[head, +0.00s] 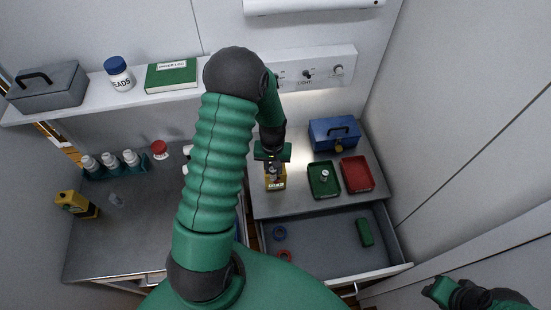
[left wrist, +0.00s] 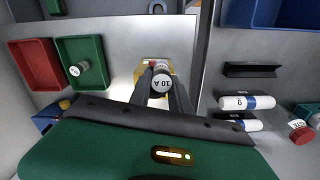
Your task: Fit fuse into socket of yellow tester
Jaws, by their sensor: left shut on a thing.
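My left gripper (head: 273,165) is over the yellow tester (head: 275,185) on the grey worktop. In the left wrist view, its two dark fingers (left wrist: 161,92) are shut on a fuse (left wrist: 162,83) with a white end marked "10 A". The yellow tester (left wrist: 142,70) lies right behind the fuse there. The gripper and fuse cover most of the tester, so I cannot tell whether the fuse sits in the socket. My right gripper (head: 440,290) is at the lower right, away from the worktop; its jaws are not clear.
A green tray (head: 313,190) holding another small cylinder (head: 324,176) and a red tray (head: 357,174) stand right of the tester. A blue toolbox (head: 335,133) is behind. An open drawer (head: 325,252) juts out below, holding rings and a green block.

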